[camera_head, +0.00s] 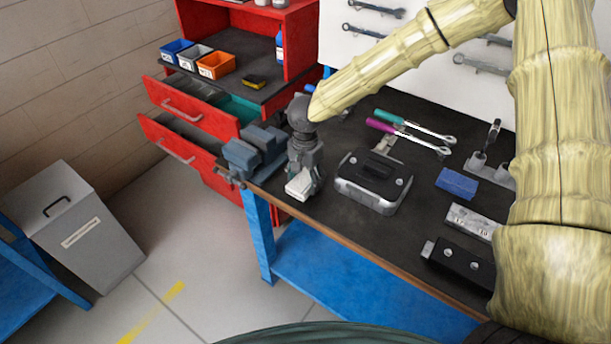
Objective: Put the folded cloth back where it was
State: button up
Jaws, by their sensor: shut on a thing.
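My gripper (301,178) is at the front left of the dark workbench, just right of the blue-grey vise. It points down and is shut on a small pale, off-white block-like thing (298,188), which looks like the folded cloth. Its upper part is hidden by the fingers. The cloth is near the bench's front edge; I cannot tell whether it touches the bench top (335,215). A flat blue piece (457,183) lies farther right on the bench.
The vise (255,152) is close on the left, a grey-black case (374,181) close on the right. Ratchets (412,131) lie behind; a black block (459,262) and a pale box (472,222) lie at right. Red drawers (190,115) stand open at left.

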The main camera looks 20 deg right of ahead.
aim_at(306, 179)
jog(key=shift+f, duration=0.1)
jog(key=shift+f, duration=0.15)
jog(key=o, duration=1.1)
jog(key=shift+o, duration=0.2)
notch_tip(306, 179, up, 12)
jog(key=b, duration=0.2)
jog(key=shift+b, duration=0.3)
